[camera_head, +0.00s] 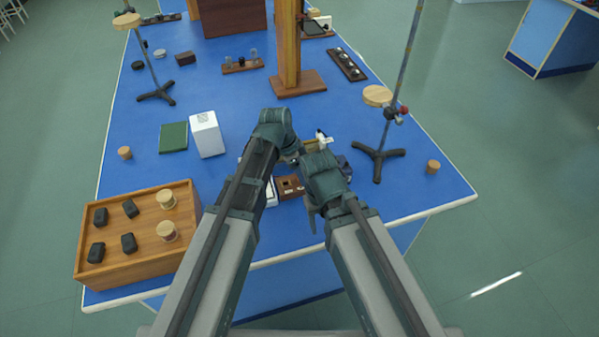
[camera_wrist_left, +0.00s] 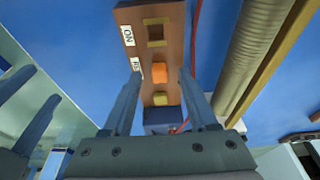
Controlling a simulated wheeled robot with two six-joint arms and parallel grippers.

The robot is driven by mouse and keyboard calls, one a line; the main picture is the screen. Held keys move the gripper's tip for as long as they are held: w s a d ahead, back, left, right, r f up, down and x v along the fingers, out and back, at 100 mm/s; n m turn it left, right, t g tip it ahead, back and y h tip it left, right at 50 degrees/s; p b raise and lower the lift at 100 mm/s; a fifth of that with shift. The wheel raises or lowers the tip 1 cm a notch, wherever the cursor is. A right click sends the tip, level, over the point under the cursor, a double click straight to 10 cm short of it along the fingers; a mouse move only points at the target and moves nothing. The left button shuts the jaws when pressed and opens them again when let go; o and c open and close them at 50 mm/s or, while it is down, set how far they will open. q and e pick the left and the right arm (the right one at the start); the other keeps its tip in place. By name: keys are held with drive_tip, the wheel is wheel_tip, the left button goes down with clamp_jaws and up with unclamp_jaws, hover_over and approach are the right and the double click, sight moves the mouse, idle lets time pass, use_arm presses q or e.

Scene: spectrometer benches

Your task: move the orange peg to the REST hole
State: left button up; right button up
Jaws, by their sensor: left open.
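In the left wrist view a brown wooden block (camera_wrist_left: 147,40) has a square hole (camera_wrist_left: 155,33) beside a white ON label (camera_wrist_left: 128,36). The orange peg (camera_wrist_left: 159,72) stands in the block beside a second label, partly hidden by a finger. My left gripper (camera_wrist_left: 160,75) is open, its fingers on either side of the orange peg with gaps showing. In the head view the block (camera_head: 289,187) lies between my arms; the peg is not clear there. My right gripper (camera_head: 311,214) is beside the block; its two fingers look apart in the left wrist view (camera_wrist_left: 27,103).
A yellow piece (camera_wrist_left: 161,99) sits near the peg, with a dark blue part (camera_wrist_left: 160,116) behind it. A red cable (camera_wrist_left: 195,38) and a grey cylinder (camera_wrist_left: 252,45) run beside the block. A clamp stand (camera_head: 378,153) and wooden tray (camera_head: 140,262) flank my arms.

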use_arm(q)
drive_tip(key=shift+r, duration=0.1)
use_arm(e)
drive_tip(key=shift+r, duration=0.15)
use_arm(q)
drive_tip(key=p+v, duration=1.3)
drive_tip(key=shift+a+r, duration=0.25)
use_arm(e)
wheel_tip(320, 180, up, 13)
use_arm(q)
drive_tip(key=shift+s, duration=0.1)
drive_tip(key=s+a+n+g+y, duration=0.1)
drive_tip(key=s+n+y, duration=0.3)
drive_tip(key=s+n, duration=0.6)
drive_tip(key=s+a, duration=0.1)
drive_tip(key=s, duration=0.4)
drive_tip(key=shift+s+f+n, duration=0.2)
drive_tip(key=shift+f+n, duration=0.1)
drive_tip(key=shift+f, duration=0.05)
